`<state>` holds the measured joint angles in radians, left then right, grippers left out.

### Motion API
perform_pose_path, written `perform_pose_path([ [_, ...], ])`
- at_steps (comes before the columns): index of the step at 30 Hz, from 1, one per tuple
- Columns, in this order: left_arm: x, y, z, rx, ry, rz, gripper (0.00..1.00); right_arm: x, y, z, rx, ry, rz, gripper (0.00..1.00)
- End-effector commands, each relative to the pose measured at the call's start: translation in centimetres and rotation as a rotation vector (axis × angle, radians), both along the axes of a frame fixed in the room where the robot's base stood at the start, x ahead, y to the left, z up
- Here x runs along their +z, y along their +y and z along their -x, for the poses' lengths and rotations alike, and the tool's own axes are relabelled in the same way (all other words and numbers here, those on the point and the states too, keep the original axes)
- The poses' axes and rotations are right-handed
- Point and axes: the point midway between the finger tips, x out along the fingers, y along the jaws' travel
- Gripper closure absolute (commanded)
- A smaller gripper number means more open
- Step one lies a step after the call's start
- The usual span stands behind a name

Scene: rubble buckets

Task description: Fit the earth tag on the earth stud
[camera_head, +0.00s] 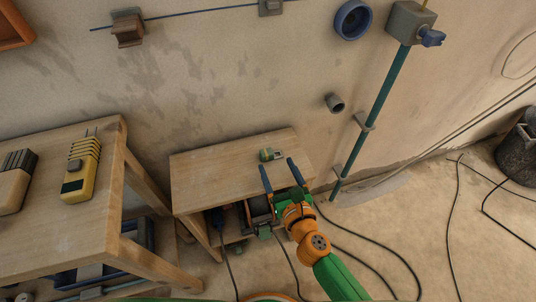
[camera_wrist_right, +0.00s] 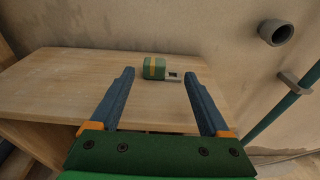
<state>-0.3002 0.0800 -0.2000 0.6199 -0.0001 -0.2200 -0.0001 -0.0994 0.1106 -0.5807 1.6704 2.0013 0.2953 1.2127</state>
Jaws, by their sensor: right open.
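A small green piece with a yellow band and a grey end with a dark opening, seemingly the earth tag (camera_head: 270,154), lies on the low wooden table. It also shows in the right wrist view (camera_wrist_right: 155,68), grey end to the right. My right gripper (camera_head: 278,166) is open and empty. Its two blue fingers in the right wrist view (camera_wrist_right: 158,73) point toward the tag, which lies just beyond the fingertips and apart from them. I cannot make out the earth stud for certain. My left gripper is not in view.
The low table (camera_head: 205,178) has clear wood around the tag. A short grey pipe stub (camera_head: 335,102) sticks out of the wall, beside a teal pipe (camera_head: 388,88). A taller bench (camera_head: 95,220) with a yellow device (camera_head: 78,178) stands left. Cables (camera_head: 385,255) lie on the floor.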

Motion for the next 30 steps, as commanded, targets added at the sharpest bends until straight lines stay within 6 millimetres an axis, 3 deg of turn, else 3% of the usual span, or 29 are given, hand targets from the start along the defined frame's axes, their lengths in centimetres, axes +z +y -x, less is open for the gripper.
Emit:
perform_pose_path([
  [5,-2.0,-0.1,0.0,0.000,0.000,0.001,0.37,-1.5,1.7,-2.9,0.003,-0.006,0.002,0.20],
  [9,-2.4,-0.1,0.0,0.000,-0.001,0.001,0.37,-1.6,2.4,-4.8,0.003,-0.006,0.004,0.20],
  [16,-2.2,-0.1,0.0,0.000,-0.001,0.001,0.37,-1.4,2.5,-5.0,0.004,-0.005,0.004,0.20],
  [25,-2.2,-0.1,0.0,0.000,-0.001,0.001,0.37,-1.4,2.5,-5.0,0.004,-0.006,0.005,1.00],
  [30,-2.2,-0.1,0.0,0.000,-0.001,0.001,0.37,-1.4,2.5,-5.0,0.004,-0.006,0.006,1.00],
])
